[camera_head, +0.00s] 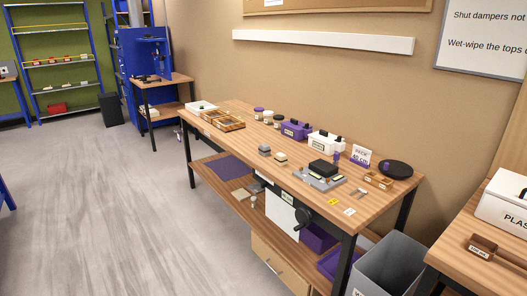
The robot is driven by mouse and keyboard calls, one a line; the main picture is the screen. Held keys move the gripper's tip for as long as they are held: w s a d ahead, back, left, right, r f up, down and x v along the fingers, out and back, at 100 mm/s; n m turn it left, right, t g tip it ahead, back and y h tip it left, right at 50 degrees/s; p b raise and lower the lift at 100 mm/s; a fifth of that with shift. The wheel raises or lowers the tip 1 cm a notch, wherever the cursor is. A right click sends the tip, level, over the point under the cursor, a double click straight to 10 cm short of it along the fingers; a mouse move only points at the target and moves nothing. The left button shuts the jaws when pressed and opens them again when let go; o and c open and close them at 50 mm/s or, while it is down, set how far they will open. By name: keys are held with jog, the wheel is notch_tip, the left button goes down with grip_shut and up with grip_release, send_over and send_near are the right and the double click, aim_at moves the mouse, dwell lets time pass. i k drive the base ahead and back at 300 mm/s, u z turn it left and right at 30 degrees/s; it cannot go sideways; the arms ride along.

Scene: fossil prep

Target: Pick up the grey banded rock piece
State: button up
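A small grey block (264,149) lies on the middle of the long wooden bench (235,138). It may be the grey banded rock piece, but it is too small here for me to make out bands. A beige and dark block (281,158) lies just to its right, apart from it. My gripper is not seen in this view.
A grey tray (311,181) with a black block (323,168) stands right of the blocks. Purple (295,130) and white (326,143) boxes line the back. Wooden trays (229,125) stand left. A grey bin (390,268) stands by the right end. Open floor (110,210) lies left.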

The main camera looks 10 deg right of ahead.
aim_at(265, 149)
jog(key=u, duration=0.35)
jog(key=i, duration=0.6)
jog(key=u, duration=0.7)
jog(key=i, duration=0.7)
jog(key=u, duration=0.4)
jog(key=i, duration=0.95)
jog(key=u, duration=0.05)
